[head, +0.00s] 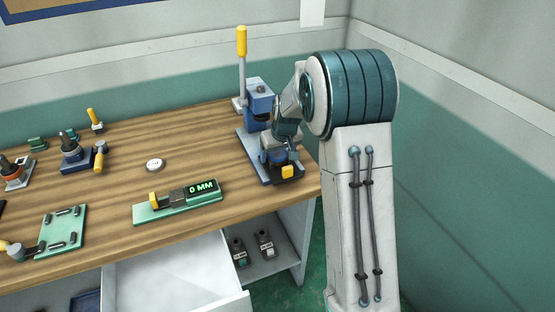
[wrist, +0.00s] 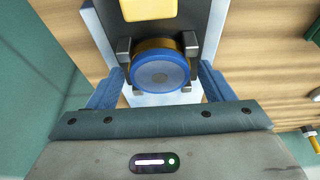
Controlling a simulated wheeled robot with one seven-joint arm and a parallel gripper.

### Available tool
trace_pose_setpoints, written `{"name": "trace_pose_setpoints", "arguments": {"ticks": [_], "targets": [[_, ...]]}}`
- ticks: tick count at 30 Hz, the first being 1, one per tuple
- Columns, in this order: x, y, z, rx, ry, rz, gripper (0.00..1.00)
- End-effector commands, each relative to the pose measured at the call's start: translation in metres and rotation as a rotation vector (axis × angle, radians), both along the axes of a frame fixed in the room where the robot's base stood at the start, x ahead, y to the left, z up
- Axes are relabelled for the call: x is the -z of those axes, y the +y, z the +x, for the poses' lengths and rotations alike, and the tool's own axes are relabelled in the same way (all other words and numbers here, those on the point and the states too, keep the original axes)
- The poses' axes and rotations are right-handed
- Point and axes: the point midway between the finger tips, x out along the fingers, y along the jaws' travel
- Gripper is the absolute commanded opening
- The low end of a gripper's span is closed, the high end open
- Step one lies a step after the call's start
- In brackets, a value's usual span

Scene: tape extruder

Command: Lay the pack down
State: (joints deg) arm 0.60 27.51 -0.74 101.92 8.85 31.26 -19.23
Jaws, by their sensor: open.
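A round piece with a blue face and a brown side (wrist: 160,76), which may be the pack, sits among grey posts on the press in the wrist view. My gripper (wrist: 158,88) is open, with one blue finger on each side of this piece. I cannot tell whether the fingers touch it. In the head view my gripper (head: 277,150) is low over the base of the blue lever press (head: 259,100) at the table's right end. My arm and wrist hide most of the piece there. A yellow block (wrist: 148,8) shows on the press, also in the head view (head: 288,171).
The press lever (head: 241,60) stands upright with a yellow handle. A green gauge reading 0 MM (head: 180,203), a white disc (head: 154,165) and a green plate with pegs (head: 62,231) lie on the wooden table. An open drawer (head: 175,280) juts out in front.

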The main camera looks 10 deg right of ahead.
Motion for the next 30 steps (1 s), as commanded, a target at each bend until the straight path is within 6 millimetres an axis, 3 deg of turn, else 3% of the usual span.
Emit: {"name": "trace_pose_setpoints", "arguments": {"ticks": [6, 8, 12, 13, 30], "targets": [[0.0, 0.0, 0.0, 0.0, 0.0, 0.0, 0.75], [0.0, 0.0, 0.0, 0.0, 0.0, 0.0, 0.61], [0.0, 0.0, 0.0, 0.0, 0.0, 0.0, 0.22], [0.0, 0.0, 0.0, 0.0, 0.0, 0.0, 0.18], [-0.027, 0.0, 0.001, 0.0, -0.002, 0.0, 0.17]]}}
